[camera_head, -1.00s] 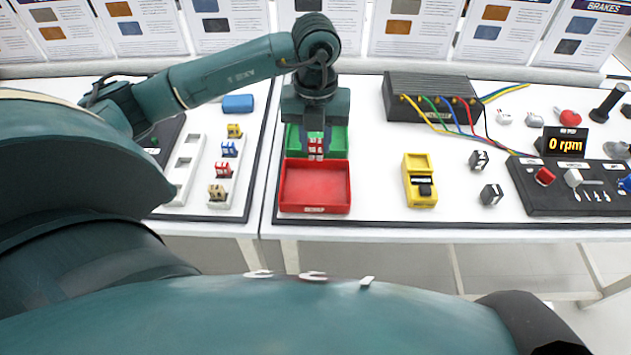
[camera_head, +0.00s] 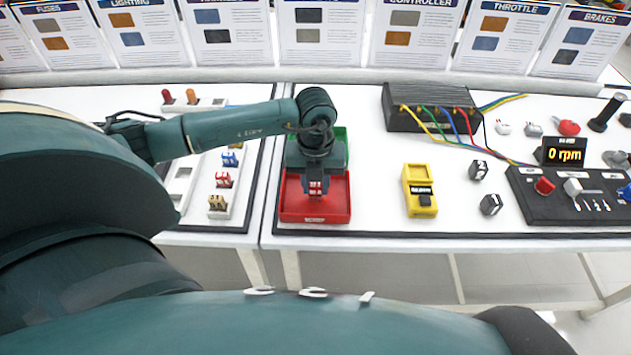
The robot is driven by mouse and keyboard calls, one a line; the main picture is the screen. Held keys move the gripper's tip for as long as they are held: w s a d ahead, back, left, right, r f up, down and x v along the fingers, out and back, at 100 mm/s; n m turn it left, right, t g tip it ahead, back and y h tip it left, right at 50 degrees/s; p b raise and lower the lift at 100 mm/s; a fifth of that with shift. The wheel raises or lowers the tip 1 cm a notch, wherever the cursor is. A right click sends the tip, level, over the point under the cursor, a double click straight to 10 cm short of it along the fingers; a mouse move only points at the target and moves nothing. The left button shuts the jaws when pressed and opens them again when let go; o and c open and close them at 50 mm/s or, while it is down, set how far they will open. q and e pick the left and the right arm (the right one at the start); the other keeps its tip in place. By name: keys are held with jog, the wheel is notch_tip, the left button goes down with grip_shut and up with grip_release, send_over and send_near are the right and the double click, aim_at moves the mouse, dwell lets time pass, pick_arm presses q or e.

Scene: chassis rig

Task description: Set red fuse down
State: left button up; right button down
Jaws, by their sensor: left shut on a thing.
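My left gripper (camera_head: 315,180) points down over the red tray (camera_head: 290,208) and is shut on a red fuse (camera_head: 315,188). The fuse shows as a small red and white block between the fingers, in front of the tray's inside. I cannot tell whether it touches the tray floor. Behind the red tray is a green tray (camera_head: 340,150), partly hidden by my left arm. Another red fuse (camera_head: 223,180) stands in the white fuse rack to the left. My right gripper is not in view.
A yellow device (camera_head: 418,185) stands right of the trays, with two small dark blocks beyond it. A black controller box (camera_head: 430,108) with coloured cables is behind. The fuse rack (camera_head: 213,200) holds several fuses at left. White table is bare between red tray and yellow device.

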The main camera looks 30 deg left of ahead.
pick_arm(q)
jog(key=shift+f, duration=0.1)
jog(key=o, duration=0.5)
jog(key=shift+f, duration=0.1)
jog(key=o, duration=0.4)
jog(key=shift+o, duration=0.2)
